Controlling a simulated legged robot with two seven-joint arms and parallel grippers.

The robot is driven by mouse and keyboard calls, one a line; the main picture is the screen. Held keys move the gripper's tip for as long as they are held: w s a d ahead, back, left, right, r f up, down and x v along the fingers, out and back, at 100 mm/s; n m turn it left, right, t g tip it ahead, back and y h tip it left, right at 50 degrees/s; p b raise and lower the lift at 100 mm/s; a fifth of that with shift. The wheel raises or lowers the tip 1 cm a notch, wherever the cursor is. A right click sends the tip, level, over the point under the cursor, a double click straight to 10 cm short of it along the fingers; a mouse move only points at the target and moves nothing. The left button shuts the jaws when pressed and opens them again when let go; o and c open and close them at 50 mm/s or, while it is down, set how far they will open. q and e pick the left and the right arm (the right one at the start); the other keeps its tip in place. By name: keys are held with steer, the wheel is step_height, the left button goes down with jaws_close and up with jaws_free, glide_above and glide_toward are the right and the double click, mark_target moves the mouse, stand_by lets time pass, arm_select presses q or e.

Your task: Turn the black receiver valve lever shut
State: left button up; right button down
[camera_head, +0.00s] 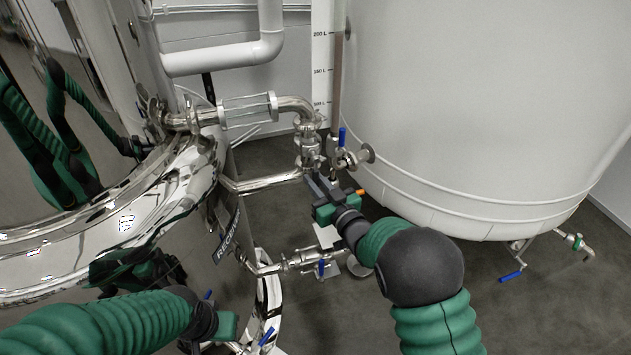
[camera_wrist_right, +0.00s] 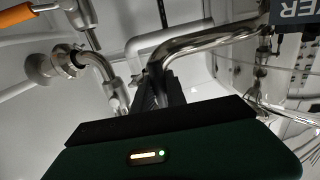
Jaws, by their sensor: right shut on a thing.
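The steel valve and pipe fitting (camera_head: 309,150) stands below the glass sight tube, between the polished tank and the white tank. My right gripper (camera_head: 314,181) reaches up to just under this fitting. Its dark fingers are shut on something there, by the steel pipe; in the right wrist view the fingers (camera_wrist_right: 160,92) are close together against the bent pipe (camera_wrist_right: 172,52). The black lever cannot be told apart from the dark fingers and is mostly hidden. My left gripper (camera_head: 228,328) is low at the left, by the polished tank's base; its fingers are not clear.
The polished receiver tank (camera_head: 190,215) fills the left and mirrors my arms. The large white tank (camera_head: 470,110) stands at the right. Blue levers show by the white tank (camera_head: 342,138) and on the lower pipe (camera_head: 321,268). An orange-ended part (camera_head: 359,192) is beside my right gripper.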

steer(key=s+a+r+m+t+h+p, duration=0.2)
steer(key=a+r+m+p, duration=0.3)
steer(key=m, duration=1.5)
steer(key=shift+s+a+r+t+h, duration=0.15)
steer(key=shift+a+r+t+h, duration=0.15)
steer(key=shift+a+r+t, duration=0.55)
steer(key=shift+r, duration=0.25)
steer(key=c, duration=1.3)
jaws_free()
steer(key=shift+c, duration=0.2)
